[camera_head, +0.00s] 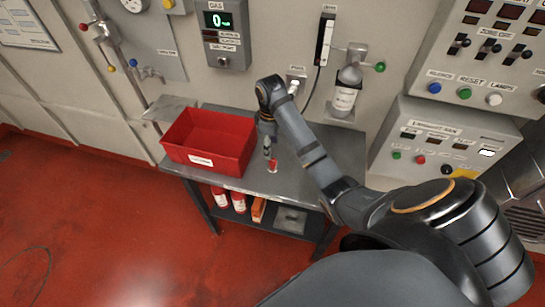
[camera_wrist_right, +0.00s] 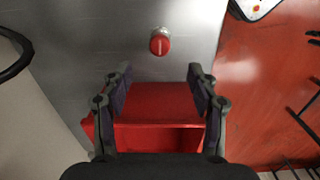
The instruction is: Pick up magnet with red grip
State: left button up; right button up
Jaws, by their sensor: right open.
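The magnet with the red grip (camera_head: 272,166) is a small red round-topped piece standing on the grey metal table (camera_head: 240,186), just right of the red bin. In the right wrist view, the red grip (camera_wrist_right: 160,43) shows end-on with a pale line across it. My right gripper (camera_head: 268,154) points down over the table close to the magnet. In the right wrist view, my right gripper (camera_wrist_right: 159,76) is open, with nothing between its fingers, and the grip lies ahead of the fingertips. My left gripper is not in view.
A red open bin (camera_head: 209,140) stands on the table's left part; the bin (camera_wrist_right: 155,100) also shows behind the fingers in the wrist view. A bottle (camera_head: 346,90) hangs on the wall behind. Red cylinders (camera_head: 219,197) stand on the lower shelf. The tabletop right of the magnet looks clear.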

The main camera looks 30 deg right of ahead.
aim_at(273, 160)
jog(key=shift+d+r, duration=0.1)
jog(key=shift+r, duration=0.05)
notch_tip(273, 160, down, 6)
jog(key=b, duration=0.5)
jog(key=shift+r+b, duration=0.1)
jog(key=shift+b, duration=0.3)
jog(key=shift+s+d+f+b, duration=0.1)
jog(key=shift+s+f+b, duration=0.15)
jog(key=shift+f+b, duration=0.7)
notch_tip(273, 160, down, 3)
jog(key=shift+r+p, duration=0.1)
jog(key=shift+p, duration=0.3)
grip_shut()
jog(key=shift+r, duration=0.15)
